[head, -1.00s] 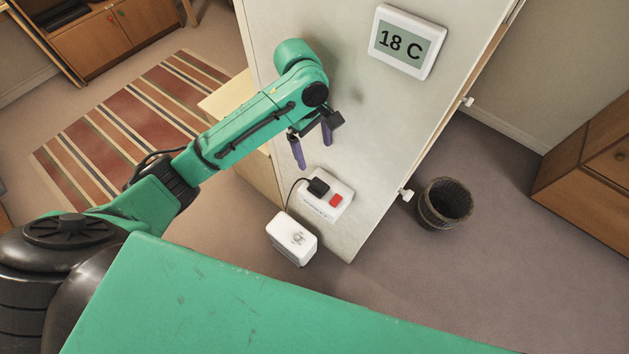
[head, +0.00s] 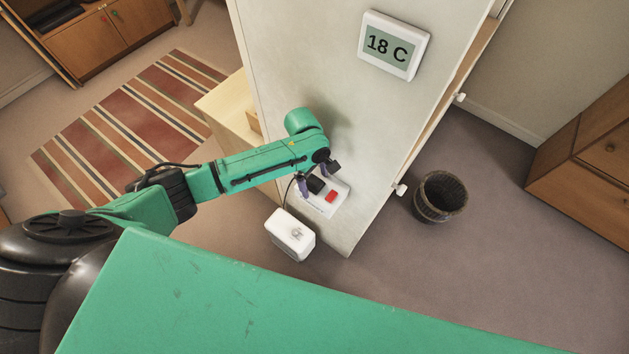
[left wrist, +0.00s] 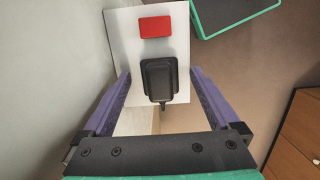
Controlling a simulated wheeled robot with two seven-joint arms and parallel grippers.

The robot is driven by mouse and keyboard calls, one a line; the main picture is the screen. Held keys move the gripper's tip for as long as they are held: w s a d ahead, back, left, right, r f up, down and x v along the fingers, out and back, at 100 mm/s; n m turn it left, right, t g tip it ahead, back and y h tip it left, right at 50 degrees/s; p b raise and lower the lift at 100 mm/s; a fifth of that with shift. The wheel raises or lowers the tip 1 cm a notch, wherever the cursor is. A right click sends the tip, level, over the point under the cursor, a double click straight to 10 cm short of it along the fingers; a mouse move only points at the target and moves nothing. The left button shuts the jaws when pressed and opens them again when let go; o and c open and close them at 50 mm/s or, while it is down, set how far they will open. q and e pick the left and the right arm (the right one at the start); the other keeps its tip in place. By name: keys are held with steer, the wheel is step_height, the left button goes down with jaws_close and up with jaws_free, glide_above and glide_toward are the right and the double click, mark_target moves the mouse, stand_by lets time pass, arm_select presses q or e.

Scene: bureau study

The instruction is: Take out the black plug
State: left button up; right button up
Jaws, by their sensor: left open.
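The black plug (head: 315,185) sits in a white socket plate (head: 325,208) low on the pale wall panel. A red switch (head: 331,197) is beside it on the plate. My left gripper (head: 317,178) is open right at the plug, partly covering the plate. In the left wrist view the black plug (left wrist: 159,80) is between and beyond the two purple fingers (left wrist: 159,95), with a gap on each side. The red switch (left wrist: 155,27) shows above it on the plate there. My right gripper is not in view.
A white box (head: 291,236) with a black cord leading to the plug is just below the socket. A display reading 18 C (head: 394,45) is higher on the panel. A dark basket (head: 440,196) stands on the floor to the right.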

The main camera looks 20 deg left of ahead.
mark_target(314, 182)
arm_select(q)
steer(key=c, duration=1.5)
steer(key=shift+r, duration=0.1)
steer(key=shift+r, duration=0.25)
steer(key=r, duration=0.2)
steer(key=shift+s+a+r+b, duration=0.15)
steer(key=shift+s+r+b, duration=0.1)
steer(key=shift+r+b, duration=0.15)
steer(key=shift+s+a+r+p, duration=0.6)
steer(key=shift+s+a, duration=0.45)
steer(key=shift+s, duration=1.65)
steer(key=shift+s+a+r+p, duration=0.6)
steer(key=shift+s+a, duration=0.5)
steer(key=shift+s, duration=1.6)
steer(key=shift+s+a+r+p, duration=0.45)
steer(key=shift+s+a+p, duration=0.45)
steer(key=shift+s, duration=1.8)
